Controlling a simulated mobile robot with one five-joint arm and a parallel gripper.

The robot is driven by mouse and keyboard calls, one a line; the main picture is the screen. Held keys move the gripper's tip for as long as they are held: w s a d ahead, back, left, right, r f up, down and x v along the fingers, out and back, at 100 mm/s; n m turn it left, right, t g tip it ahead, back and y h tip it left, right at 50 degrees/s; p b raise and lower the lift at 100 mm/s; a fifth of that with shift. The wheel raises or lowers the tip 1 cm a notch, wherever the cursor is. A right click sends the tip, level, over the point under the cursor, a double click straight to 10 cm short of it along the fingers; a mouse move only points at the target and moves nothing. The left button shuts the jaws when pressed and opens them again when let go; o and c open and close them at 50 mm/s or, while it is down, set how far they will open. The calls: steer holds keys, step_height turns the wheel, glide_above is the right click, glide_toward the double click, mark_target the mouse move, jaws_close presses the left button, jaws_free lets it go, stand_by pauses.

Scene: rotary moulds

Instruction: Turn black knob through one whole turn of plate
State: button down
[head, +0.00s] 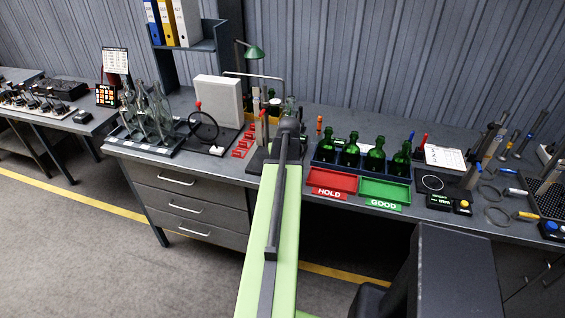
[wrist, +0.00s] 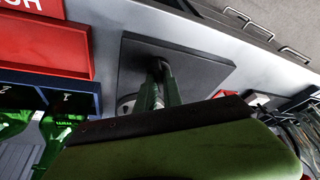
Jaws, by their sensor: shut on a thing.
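In the wrist view, my gripper (wrist: 162,70) reaches down over a dark square base (wrist: 208,72). Its narrow fingers are close together and shut at the middle of that base. The black knob is too small and dark to make out clearly between the fingertips. In the head view, my pale green arm runs up to the workbench and covers most of the gripper and the knob. The dark base (head: 256,160) shows partly beside the arm. The plate that the knob turns cannot be made out in either view.
Right of my arm are a red HOLD tray (head: 331,182), a green GOOD tray (head: 385,192) and a blue rack of green bottles (head: 375,153). To the left stand a black handwheel (head: 203,130) and clear bottles (head: 150,113). A green lamp (head: 253,52) stands behind.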

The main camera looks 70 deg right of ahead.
steer(key=shift+a, duration=0.1)
steer(key=c, duration=1.5)
jaws_free()
steer(key=p+v, duration=1.6)
steer(key=v, duration=0.1)
steer(key=shift+r, duration=0.25)
